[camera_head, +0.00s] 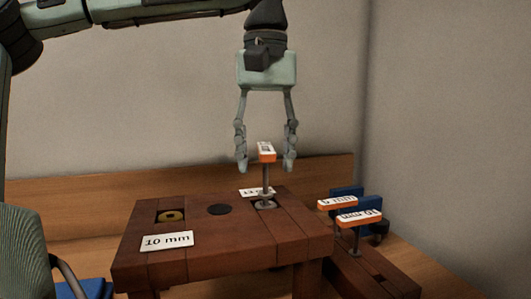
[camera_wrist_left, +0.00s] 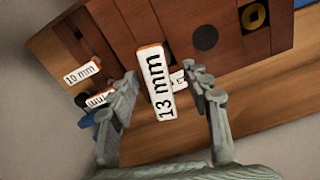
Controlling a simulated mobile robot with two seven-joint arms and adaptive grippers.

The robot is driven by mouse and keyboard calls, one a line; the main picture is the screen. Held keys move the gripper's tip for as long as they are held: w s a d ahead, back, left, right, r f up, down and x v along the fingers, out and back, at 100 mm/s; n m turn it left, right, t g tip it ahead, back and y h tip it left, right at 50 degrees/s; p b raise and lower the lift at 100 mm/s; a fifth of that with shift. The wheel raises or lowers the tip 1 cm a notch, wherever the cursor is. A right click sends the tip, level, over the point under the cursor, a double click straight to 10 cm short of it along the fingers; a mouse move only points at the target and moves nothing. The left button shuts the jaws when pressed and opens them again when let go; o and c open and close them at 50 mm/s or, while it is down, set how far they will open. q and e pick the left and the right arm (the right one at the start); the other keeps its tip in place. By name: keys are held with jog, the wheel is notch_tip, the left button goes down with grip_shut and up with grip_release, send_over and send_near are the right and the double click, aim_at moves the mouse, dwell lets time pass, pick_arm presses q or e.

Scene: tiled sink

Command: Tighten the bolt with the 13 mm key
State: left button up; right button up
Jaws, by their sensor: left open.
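The 13 mm key (camera_head: 266,152) has an orange handle with a white label. It stands upright, its grey shaft reaching down to a round metal piece, probably the bolt (camera_head: 265,204), in the right part of the brown wooden table (camera_head: 200,258). In the left wrist view the key's label (camera_wrist_left: 158,80) reads 13 mm. My left gripper (camera_head: 266,166) points down from above, open, with one finger on each side of the handle. Gaps show between handle and fingers. It also shows in the left wrist view (camera_wrist_left: 163,86). The right gripper is not in view.
Two other orange-handled keys, one marked 10 mm (camera_head: 359,218) and one partly legible (camera_head: 337,203), stand in a lower wooden rack at right. A brass ring (camera_head: 171,216) sits in the table behind a 10 mm card (camera_head: 167,241). A dark round spot (camera_head: 219,210) lies between.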

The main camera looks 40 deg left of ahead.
pick_arm(q)
jog(key=shift+r, duration=0.1)
jog(key=shift+r, duration=3.4)
